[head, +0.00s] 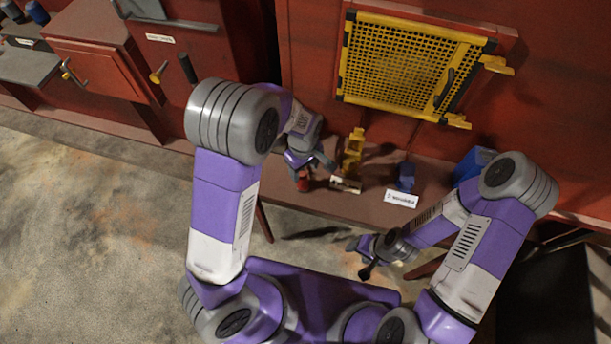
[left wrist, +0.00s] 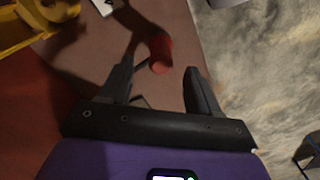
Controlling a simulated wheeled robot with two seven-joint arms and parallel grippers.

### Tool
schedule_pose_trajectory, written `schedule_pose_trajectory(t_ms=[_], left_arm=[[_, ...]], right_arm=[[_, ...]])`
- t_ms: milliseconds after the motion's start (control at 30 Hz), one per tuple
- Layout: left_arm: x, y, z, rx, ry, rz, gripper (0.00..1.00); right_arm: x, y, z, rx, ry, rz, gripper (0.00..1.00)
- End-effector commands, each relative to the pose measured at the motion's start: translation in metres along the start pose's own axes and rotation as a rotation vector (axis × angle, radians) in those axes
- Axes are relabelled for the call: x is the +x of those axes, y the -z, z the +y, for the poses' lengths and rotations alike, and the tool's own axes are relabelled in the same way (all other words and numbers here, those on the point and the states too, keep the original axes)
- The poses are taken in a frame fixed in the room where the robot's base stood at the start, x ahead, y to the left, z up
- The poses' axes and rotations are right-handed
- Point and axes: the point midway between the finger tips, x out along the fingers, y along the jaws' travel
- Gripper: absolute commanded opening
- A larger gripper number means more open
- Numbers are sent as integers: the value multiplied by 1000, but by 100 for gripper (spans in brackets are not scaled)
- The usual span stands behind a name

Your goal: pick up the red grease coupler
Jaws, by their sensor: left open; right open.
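The red grease coupler (head: 303,184) is a small red cylinder on the brown shelf, by the shelf's front edge. It also shows in the left wrist view (left wrist: 160,51), just past the fingertips and in line with the gap between them. My left gripper (head: 312,172) is open and empty, close above the coupler; its two fingers spread apart in the left wrist view (left wrist: 161,70). In the head view the gripper partly covers the coupler's top. My right gripper (head: 363,258) is open and hangs low in front of the shelf, away from the coupler.
A yellow stand (head: 353,150) is just right of the left gripper. A dark blue item (head: 405,174) and a white label (head: 400,198) sit farther right, then a blue box (head: 468,166). A red machine wall with a yellow mesh guard (head: 405,68) rises behind the shelf (head: 375,205).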

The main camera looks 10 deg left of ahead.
Motion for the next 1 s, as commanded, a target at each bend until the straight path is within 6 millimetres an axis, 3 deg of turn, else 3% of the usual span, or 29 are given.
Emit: schedule_pose_trajectory(t_ms=[367, 700, 1000], left_arm=[[30, 0, 0, -12, 3, 3, 62], [76, 1, -6, -10, 3, 3, 62], [79, 1, -5, -11, 0, 4, 62]], right_arm=[[12, 1, 4, -1, 1, 1, 57], [20, 1, 7, -1, 1, 1, 57], [20, 1, 7, -1, 0, 1, 57]])
